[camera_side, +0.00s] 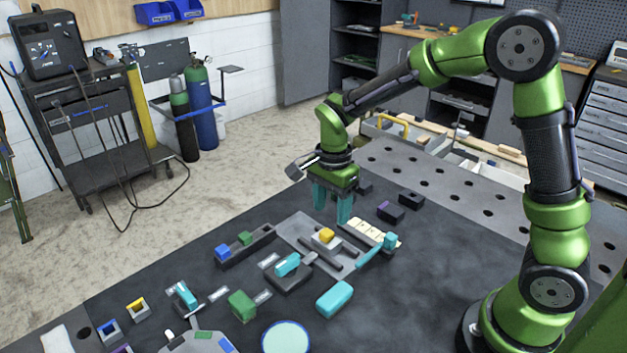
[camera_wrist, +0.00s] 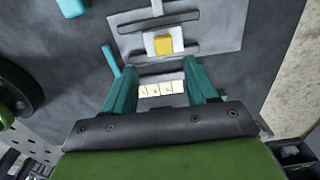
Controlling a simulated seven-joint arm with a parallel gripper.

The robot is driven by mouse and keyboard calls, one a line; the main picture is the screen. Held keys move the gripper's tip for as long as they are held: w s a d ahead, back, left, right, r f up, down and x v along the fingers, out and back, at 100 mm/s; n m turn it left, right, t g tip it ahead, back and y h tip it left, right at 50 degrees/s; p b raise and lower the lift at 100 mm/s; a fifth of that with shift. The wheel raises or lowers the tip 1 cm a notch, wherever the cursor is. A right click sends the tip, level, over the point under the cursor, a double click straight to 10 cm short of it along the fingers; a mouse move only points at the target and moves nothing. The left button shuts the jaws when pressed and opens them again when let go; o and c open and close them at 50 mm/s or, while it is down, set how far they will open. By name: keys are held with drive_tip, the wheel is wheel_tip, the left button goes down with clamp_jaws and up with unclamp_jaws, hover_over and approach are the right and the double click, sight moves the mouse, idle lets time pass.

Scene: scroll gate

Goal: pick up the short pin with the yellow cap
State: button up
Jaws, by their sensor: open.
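A yellow cap (camera_side: 326,235) sits on a pale block between dark rails on a grey plate (camera_side: 295,228). In the wrist view, the yellow cap (camera_wrist: 163,45) shows from above, ahead of my fingers. No pin shaft is visible under it, so I cannot tell its length. My gripper (camera_side: 331,205) is open and empty, with its teal fingers pointing down above the far side of the plate. In the wrist view, my gripper (camera_wrist: 160,80) is spread on either side of a cream marked strip (camera_wrist: 161,89), apart from the cap.
A teal handle (camera_side: 388,242) stands beside the plate. A dark tray (camera_side: 262,237) holds blue and green blocks at left. A teal block (camera_side: 334,299) and a green block (camera_side: 242,306) lie nearer. The mat's right side is clear.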

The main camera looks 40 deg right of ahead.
sight(327, 232)
drive_tip(key=shift+w+a+f, duration=0.15)
drive_tip(key=shift+w+f, duration=0.05)
drive_tip(key=shift+f, duration=1.45)
drive_tip(key=shift+w+a+f, duration=0.1)
drive_tip(key=shift+w+f, duration=0.05)
drive_tip(key=shift+f, duration=1.5)
clamp_jaws()
